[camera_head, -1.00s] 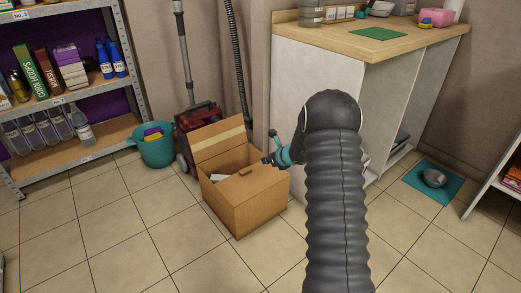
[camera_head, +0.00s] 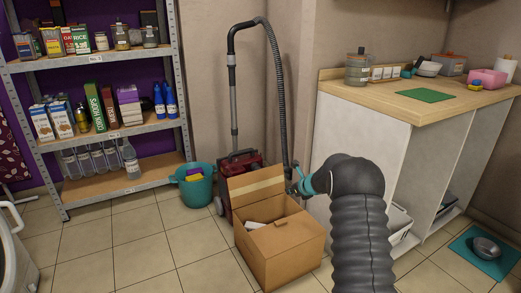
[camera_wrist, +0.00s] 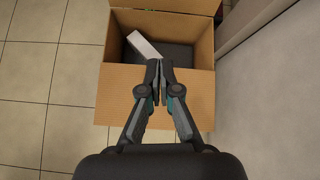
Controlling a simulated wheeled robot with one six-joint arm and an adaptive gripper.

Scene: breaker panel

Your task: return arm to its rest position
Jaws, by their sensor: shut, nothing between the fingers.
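My gripper (camera_wrist: 160,75) is shut with nothing between its fingers. In the wrist view it points down over the near edge of an open cardboard box (camera_wrist: 117,84). In the head view my gripper (camera_head: 292,186) shows small and partly hidden at the end of my arm, just right of and above the box (camera_head: 278,258). My dark ribbed arm sleeve (camera_head: 362,235) fills the lower right of that view. Whether the gripper touches the box cannot be told.
A white item (camera_wrist: 145,46) lies in the box. A red vacuum cleaner (camera_head: 240,164) and a teal bucket (camera_head: 197,188) stand behind it. A wood-topped counter (camera_head: 440,108) is at right, a loaded metal shelf (camera_head: 118,128) at left.

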